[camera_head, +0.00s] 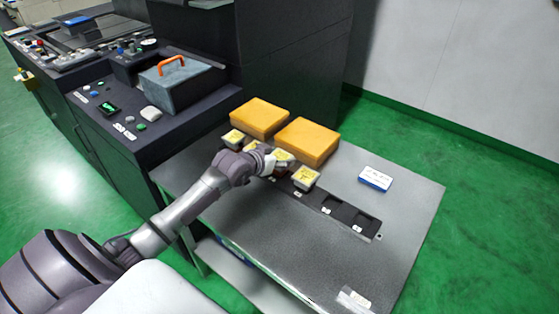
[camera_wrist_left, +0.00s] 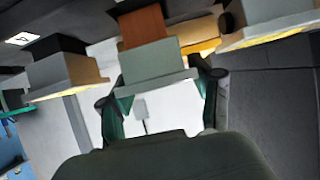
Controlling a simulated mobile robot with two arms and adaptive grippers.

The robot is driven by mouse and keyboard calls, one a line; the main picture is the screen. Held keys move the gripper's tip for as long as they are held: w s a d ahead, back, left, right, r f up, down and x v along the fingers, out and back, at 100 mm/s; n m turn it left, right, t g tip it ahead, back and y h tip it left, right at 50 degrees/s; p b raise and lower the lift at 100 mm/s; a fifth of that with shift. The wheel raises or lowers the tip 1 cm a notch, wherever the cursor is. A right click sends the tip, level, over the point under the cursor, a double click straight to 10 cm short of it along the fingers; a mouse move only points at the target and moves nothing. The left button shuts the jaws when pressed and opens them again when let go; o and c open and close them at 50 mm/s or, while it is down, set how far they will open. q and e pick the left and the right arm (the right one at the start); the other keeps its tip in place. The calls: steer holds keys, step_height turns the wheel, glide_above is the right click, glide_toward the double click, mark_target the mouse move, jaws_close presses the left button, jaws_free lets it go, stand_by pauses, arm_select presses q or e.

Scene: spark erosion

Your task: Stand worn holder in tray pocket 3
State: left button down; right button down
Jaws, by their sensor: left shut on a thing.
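My left gripper (camera_head: 272,161) is over the dark pocketed tray (camera_head: 345,215) on the grey table. It is shut on a holder, which in the left wrist view is a grey-green block (camera_wrist_left: 155,66) with a red-brown block (camera_wrist_left: 143,27) on its far side. The two fingers (camera_wrist_left: 162,98) grip its sides. In the head view the hand partly hides this holder, and I cannot tell whether it touches the pocket floor. Other pale holders with yellow tops stand in the tray, one on the right (camera_head: 306,178) and one on the left (camera_head: 233,138). My right gripper is not in view.
Two orange-yellow boxes (camera_head: 259,117) (camera_head: 308,141) stand just behind the tray. Two pockets at the tray's right end (camera_head: 334,206) (camera_head: 365,222) are empty. A blue-and-white box (camera_head: 375,179) lies at the right. The table front is mostly clear; a dark machine (camera_head: 135,110) adjoins it.

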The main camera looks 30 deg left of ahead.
arm_select(q)
steer(key=shift+f, duration=0.7)
steer(key=shift+c, duration=1.1)
jaws_free()
steer(key=shift+f, duration=0.15)
steer(key=v, duration=1.2)
